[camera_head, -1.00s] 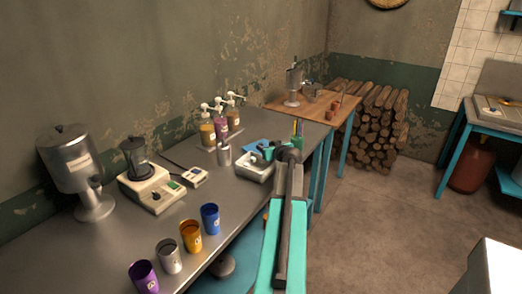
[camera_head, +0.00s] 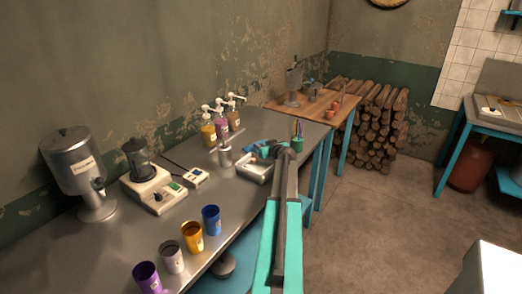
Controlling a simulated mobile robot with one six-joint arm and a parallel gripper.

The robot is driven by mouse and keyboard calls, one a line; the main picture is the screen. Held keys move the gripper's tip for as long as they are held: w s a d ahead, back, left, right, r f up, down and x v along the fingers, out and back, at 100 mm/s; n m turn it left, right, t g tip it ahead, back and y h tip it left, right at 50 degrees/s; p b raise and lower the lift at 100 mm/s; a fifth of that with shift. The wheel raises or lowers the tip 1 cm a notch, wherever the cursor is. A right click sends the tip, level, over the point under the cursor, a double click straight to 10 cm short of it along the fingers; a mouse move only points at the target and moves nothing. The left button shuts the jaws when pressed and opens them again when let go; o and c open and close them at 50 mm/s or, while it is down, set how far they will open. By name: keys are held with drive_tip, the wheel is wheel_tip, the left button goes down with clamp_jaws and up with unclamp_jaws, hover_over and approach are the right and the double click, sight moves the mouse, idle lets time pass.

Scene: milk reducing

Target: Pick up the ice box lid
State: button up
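A pale open-topped metal box (camera_head: 251,174), which may be the ice box, stands near the right end of the grey counter. Small teal and dark shapes show over its top. I cannot make out a separate lid. My teal and dark arm (camera_head: 283,235) reaches up from the bottom of the picture to the counter's right part. Its end is beside and over the box. My gripper (camera_head: 266,152) seems to be the small teal part over the box, partly hidden by the wrist. I cannot tell whether its fingers are open or touching anything.
Several cups, including a blue one (camera_head: 211,220), line the counter's front edge. A blender (camera_head: 146,176), a metal dispenser (camera_head: 78,172) and pump bottles (camera_head: 208,130) stand behind. A cup of coloured sticks (camera_head: 298,143) is right of my arm. Floor (camera_head: 390,225) is clear on the right.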

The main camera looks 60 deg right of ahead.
idle(0.4)
clamp_jaws()
drive_tip(key=shift+r, duration=0.15)
wheel_tip(320, 180, up, 10)
drive_tip(key=b, duration=0.2)
idle(0.6)
idle(0.5)
